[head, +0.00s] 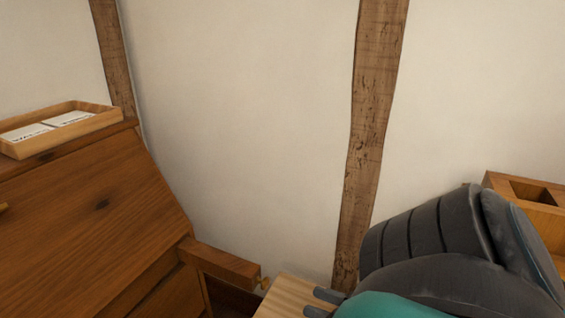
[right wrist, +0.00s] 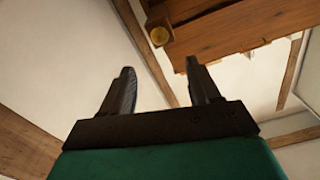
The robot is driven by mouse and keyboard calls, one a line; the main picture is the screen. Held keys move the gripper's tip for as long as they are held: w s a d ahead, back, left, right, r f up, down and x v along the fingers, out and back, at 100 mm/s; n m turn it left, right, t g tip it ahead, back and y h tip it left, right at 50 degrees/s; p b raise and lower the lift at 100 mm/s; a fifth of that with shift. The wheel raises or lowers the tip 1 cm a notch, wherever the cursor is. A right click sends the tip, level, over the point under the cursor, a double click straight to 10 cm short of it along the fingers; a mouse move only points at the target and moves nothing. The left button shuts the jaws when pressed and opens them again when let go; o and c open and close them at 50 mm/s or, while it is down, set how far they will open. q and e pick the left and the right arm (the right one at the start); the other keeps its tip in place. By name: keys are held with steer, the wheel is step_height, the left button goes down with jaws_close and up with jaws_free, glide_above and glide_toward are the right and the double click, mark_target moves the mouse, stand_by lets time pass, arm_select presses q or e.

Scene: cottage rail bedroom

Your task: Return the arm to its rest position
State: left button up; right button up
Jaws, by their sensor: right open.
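My right gripper (head: 319,303) is at the bottom of the head view, with part of its teal body and its dark fingers showing. My grey right arm fills the lower right corner and hides what lies behind it. In the right wrist view the two dark fingers of the right gripper (right wrist: 162,72) stand apart, with nothing between them. My left gripper is not in view.
A brown wooden desk (head: 95,215) with a slanted front stands at the left. A wooden tray (head: 98,123) with white cards is on top. A light wood surface (head: 285,296) lies beside my right gripper. A wooden box (head: 545,215) with an opening is at the right.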

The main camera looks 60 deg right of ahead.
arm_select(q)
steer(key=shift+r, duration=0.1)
arm_select(e)
steer(key=w+a+f+n+g+p, duration=0.1)
steer(key=w+a+f+g, duration=0.15)
steer(key=a, duration=0.45)
steer(key=w+a+f+g+p, duration=0.1)
steer(key=w+a, duration=0.2)
steer(key=a, duration=0.4)
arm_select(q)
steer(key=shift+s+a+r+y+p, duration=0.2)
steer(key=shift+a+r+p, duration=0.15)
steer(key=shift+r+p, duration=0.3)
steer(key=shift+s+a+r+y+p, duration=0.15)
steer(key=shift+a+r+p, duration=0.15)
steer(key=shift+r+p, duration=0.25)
arm_select(e)
steer(key=w+a+r+n+g, duration=0.1)
steer(key=w+a+r+g, duration=0.1)
steer(key=a, duration=0.5)
steer(key=w+a+r+n+g, duration=0.1)
steer(key=w+a+r+n, duration=0.1)
steer(key=a, duration=0.5)
steer(key=shift+w+a+r+g, duration=0.4)
steer(key=shift+w+r, duration=0.3)
steer(key=shift+r, duration=0.15)
